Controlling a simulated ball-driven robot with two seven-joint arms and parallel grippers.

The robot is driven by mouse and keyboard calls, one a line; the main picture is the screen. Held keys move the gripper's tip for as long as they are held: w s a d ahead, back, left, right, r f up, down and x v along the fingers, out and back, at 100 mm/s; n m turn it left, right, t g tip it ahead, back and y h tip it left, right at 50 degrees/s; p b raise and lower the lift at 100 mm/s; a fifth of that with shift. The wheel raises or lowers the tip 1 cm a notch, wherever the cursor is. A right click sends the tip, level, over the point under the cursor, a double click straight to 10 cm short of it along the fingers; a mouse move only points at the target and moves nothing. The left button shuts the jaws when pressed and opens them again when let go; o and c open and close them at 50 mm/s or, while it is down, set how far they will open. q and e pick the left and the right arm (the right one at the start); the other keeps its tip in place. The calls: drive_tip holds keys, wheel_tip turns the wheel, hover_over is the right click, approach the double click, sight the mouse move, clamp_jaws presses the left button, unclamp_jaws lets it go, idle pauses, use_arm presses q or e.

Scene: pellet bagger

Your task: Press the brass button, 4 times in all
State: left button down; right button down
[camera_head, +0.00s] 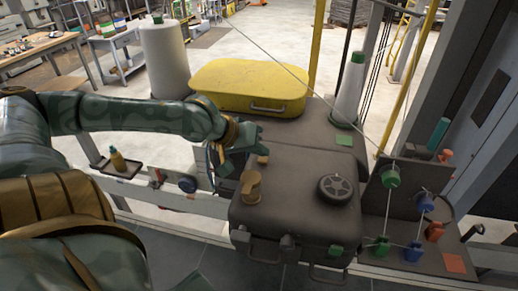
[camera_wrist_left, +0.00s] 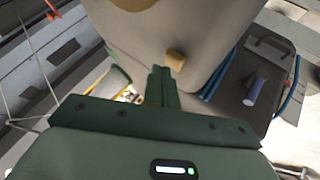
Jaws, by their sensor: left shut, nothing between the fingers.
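The machine's dark brown case (camera_head: 300,215) stands in the middle of the head view. A small brass button (camera_head: 262,160) sits near its back left edge. A larger brass fitting (camera_head: 251,186) stands just in front of it. My left gripper (camera_head: 258,138) is just behind and above the small button in the head view. In the left wrist view my left gripper (camera_wrist_left: 162,70) is shut and empty. A tan-brass button (camera_wrist_left: 176,58) shows just beyond its fingertips, slightly right; I cannot tell whether they touch. My right gripper is in neither view.
A black handwheel (camera_head: 334,189) is on the case's top. A yellow case (camera_head: 250,87) lies behind. A white cone (camera_head: 349,90) stands at the back right. A panel with cords and a green knob (camera_head: 390,177) is at the right. A bottle (camera_head: 117,159) stands on a small left tray.

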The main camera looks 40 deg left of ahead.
sight(258, 161)
use_arm(q)
drive_tip(key=shift+f+b, duration=0.3)
drive_tip(key=shift+f, duration=0.2)
idle(0.4)
drive_tip(key=shift+r+p, duration=0.9)
drive_tip(key=shift+r, duration=0.1)
wheel_tip(258, 161, up, 6)
drive_tip(key=p, duration=0.5)
drive_tip(key=shift+p, duration=0.3)
drive_tip(key=shift+s+f, duration=0.1)
